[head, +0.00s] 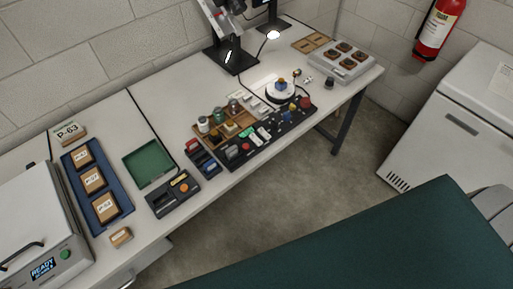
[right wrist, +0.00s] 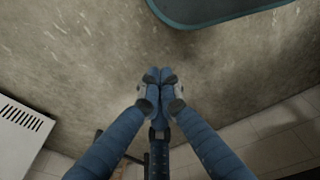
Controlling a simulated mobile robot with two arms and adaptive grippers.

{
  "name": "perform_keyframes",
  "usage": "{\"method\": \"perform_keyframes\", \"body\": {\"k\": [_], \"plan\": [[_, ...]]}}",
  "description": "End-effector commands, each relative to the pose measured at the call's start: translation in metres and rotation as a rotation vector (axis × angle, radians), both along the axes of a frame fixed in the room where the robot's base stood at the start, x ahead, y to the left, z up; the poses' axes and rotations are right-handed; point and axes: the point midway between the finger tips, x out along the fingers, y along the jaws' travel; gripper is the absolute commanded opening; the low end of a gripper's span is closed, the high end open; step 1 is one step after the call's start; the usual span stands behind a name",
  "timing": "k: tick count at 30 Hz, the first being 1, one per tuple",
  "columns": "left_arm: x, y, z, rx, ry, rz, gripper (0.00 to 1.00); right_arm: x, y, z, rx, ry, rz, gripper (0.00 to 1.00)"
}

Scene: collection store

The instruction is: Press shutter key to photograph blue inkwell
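A small blue object (head: 282,83), seemingly the blue inkwell, sits on a round white turntable (head: 272,95) under a lit lamp at the back right of the bench. A long dark control panel (head: 262,143) with green, white, red and blue keys runs along the bench's front edge beside the turntable. Key labels are too small to read, so I cannot tell which is the shutter key. My right gripper (right wrist: 158,86) shows in the right wrist view with its blue fingers together, empty, above bare floor. Neither gripper shows in the head view.
The bench (head: 120,125) also holds a wooden compartment tray (head: 231,130), a green tray (head: 149,162), a blue tray of labelled blocks (head: 117,210) and a black device (head: 172,196).

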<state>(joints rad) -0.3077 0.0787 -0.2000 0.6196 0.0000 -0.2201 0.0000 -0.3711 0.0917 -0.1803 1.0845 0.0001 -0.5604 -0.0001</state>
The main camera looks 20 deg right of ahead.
Motion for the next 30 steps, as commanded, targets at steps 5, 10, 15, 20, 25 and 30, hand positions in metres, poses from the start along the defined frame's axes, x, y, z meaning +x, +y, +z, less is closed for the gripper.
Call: {"method": "perform_keyframes", "body": {"k": [5,10,15,20,25,30], "plan": [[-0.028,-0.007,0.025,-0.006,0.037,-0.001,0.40,0.052,0.009,0.087,0.007,-0.043,-0.009,0.00],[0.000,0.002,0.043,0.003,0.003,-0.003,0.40,0.082,0.013,0.166,0.011,-0.072,-0.014,0.00],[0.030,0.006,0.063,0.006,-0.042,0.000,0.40,0.103,0.015,0.248,0.014,-0.103,-0.005,0.00],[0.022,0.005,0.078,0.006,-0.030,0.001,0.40,0.123,0.020,0.325,0.022,-0.155,0.052,0.00],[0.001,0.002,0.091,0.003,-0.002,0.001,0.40,0.161,0.040,0.398,0.032,-0.263,0.268,0.00],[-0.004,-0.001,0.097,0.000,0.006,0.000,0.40,0.229,0.074,0.431,0.004,-0.433,0.687,0.00]]}}
